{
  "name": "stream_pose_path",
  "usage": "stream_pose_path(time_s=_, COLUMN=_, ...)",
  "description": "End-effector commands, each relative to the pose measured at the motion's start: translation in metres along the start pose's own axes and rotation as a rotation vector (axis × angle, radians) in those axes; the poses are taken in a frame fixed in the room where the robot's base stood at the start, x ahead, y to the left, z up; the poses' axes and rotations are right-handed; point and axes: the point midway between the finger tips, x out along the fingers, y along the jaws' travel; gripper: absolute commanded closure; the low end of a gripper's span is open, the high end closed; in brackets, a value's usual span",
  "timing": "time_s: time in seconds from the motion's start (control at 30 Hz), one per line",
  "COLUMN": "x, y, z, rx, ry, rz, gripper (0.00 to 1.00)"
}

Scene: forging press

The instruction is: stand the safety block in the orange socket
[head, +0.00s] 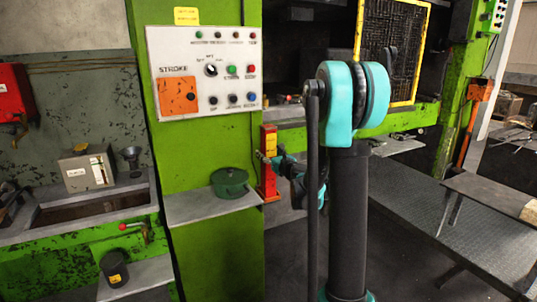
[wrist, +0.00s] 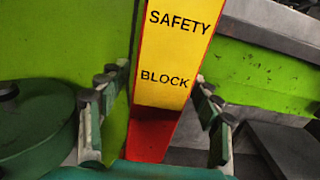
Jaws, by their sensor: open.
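The safety block (head: 268,142) is an upright red and yellow post beside the green press column, by the right end of a small grey shelf. Its yellow face reads SAFETY BLOCK in the wrist view (wrist: 178,55), with red below. My gripper (head: 268,160) is at the block's mid-height in the head view. In the wrist view my gripper (wrist: 161,75) is open, with one finger on each side of the block; contact is not clear. An orange bracket (head: 481,89) with an orange bar below is on the right green post; I cannot tell whether it is the socket.
A green lidded pot (head: 229,182) sits on the grey shelf (head: 205,208), left of the block; it is close to my left finger in the wrist view (wrist: 35,125). A control panel (head: 205,72) is above. A grey bench (head: 495,200) stands at the right over dark floor matting.

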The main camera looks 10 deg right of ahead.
Motion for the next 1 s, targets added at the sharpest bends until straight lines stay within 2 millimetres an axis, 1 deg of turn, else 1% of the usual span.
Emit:
stream_pose_path(time_s=0.1, x=-0.001, y=0.000, z=0.003, rx=0.000, ry=0.000, rz=0.000, gripper=0.36)
stream_pose_path(time_s=0.17, x=-0.006, y=0.000, z=0.002, rx=0.000, ry=0.000, rz=-0.001, gripper=0.36)
stream_pose_path(time_s=0.23, x=-0.016, y=-0.001, z=0.002, rx=0.000, ry=0.000, rz=-0.002, gripper=0.36)
stream_pose_path(time_s=0.5, x=-0.072, y=-0.001, z=0.002, rx=0.000, ry=0.000, rz=-0.002, gripper=0.36)
stream_pose_path(time_s=0.6, x=-0.090, y=-0.001, z=0.002, rx=0.000, ry=0.000, rz=-0.003, gripper=0.36)
stream_pose_path(time_s=0.7, x=-0.105, y=-0.001, z=0.002, rx=0.000, ry=0.000, rz=-0.002, gripper=0.36)
stream_pose_path(time_s=0.83, x=-0.116, y=0.000, z=0.002, rx=0.000, ry=0.000, rz=-0.001, gripper=0.36)
stream_pose_path(time_s=1.0, x=-0.121, y=0.001, z=0.002, rx=-0.002, ry=0.000, rz=0.001, gripper=0.36)
